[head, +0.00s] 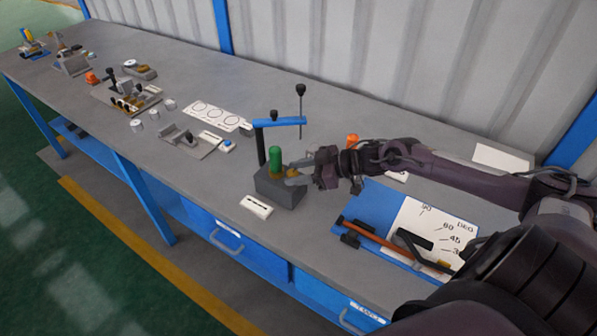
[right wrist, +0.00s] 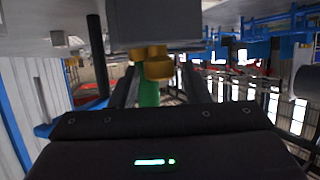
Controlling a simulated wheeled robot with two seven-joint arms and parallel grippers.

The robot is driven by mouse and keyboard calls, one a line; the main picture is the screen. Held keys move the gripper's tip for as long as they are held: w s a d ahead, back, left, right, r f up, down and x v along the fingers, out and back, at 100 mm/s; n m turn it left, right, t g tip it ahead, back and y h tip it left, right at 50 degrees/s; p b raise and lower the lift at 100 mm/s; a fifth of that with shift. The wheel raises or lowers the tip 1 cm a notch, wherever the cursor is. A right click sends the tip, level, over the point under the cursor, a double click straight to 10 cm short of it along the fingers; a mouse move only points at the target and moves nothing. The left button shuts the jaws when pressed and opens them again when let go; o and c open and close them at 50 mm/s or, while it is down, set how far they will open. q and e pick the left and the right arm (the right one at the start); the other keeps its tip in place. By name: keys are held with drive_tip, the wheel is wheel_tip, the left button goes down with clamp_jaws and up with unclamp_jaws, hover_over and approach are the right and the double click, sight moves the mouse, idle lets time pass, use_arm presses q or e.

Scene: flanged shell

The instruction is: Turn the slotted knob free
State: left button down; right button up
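A grey block (head: 280,188) stands on the bench with an upright green cylinder (head: 275,157) on it. A brass collar (head: 277,175) shows at the cylinder's foot. A short brass knob (right wrist: 158,66) faces the camera in the right wrist view, where the picture is upside down; I cannot make out a slot. The green cylinder (right wrist: 149,93) shows behind it. My right gripper (head: 294,172) reaches in from the right at the block's side. Its fingers lie either side of the brass knob with visible gaps, so it looks open. My left gripper is not in view.
A blue-topped stand (head: 280,122) rises just behind the block. A white label (head: 257,206) lies in front. A blue board (head: 362,207) with an angle chart and an orange-handled tool (head: 374,233) is to the right. Several small fixtures stand along the left of the bench.

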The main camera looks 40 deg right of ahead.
drive_tip(key=shift+o, duration=0.4)
drive_tip(key=p+v, duration=0.3)
drive_tip(key=v, duration=0.4)
drive_tip(key=shift+s+d+r, duration=0.2)
drive_tip(key=shift+s+d, duration=0.05)
idle(0.6)
